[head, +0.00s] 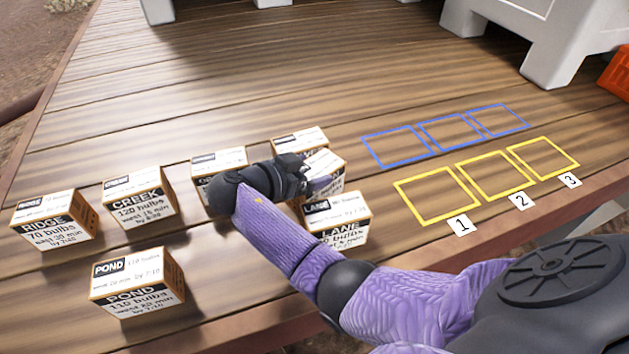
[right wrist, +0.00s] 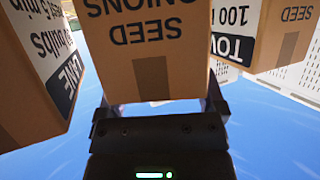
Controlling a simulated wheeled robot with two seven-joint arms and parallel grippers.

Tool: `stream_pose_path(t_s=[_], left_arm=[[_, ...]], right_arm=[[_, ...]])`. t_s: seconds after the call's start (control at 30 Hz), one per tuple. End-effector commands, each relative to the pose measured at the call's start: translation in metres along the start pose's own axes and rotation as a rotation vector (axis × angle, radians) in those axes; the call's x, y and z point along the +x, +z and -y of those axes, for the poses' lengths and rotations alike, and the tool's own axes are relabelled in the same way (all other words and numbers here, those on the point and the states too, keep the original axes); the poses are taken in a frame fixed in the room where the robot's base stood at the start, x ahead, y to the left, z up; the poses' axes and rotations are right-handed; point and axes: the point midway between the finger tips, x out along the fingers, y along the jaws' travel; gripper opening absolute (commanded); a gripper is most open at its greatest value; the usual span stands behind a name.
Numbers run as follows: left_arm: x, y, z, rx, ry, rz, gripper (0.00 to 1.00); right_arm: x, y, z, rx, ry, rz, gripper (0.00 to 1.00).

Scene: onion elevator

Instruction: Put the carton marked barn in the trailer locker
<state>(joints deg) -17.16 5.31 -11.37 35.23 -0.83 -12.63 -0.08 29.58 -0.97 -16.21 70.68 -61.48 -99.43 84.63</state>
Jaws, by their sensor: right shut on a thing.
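My right gripper (head: 303,172) is shut on a carton (head: 328,168) among the other cartons on the wooden deck. In the right wrist view the held carton (right wrist: 150,40) stands between the fingers, with "SEED ONIONS" printed upside down. Its address label is hidden or unreadable, so I cannot tell whether it is the one marked barn. No label reading barn is legible. A carton marked LANE (head: 336,222) is close in front of it; another (head: 300,138) is behind it. I cannot make out a trailer locker. My left gripper is not in view.
Cartons marked RIDGE (head: 50,222), CREEK (head: 138,198) and POND (head: 137,285) stand left, and a partly hidden one (head: 218,165) behind my wrist. Empty blue frames (head: 395,147) and yellow frames (head: 437,193) numbered 1 to 3 lie right. White legs (head: 560,55) stand at the back.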

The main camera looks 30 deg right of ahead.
Motion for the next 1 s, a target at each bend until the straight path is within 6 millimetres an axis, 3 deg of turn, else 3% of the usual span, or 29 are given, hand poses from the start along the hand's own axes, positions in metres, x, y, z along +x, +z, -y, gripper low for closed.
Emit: stream_pose_path(t_s=[0.27,0.8,1.0], left_arm=[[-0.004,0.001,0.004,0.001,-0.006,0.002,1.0],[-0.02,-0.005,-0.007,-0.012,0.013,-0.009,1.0],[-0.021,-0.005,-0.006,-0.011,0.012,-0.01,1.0]], right_arm=[[-0.006,-0.013,0.001,0.004,-0.003,-0.001,0.0],[-0.059,-0.141,0.0,0.008,-0.002,-0.001,0.0],[-0.068,-0.165,0.0,0.003,0.0,-0.001,0.0]])
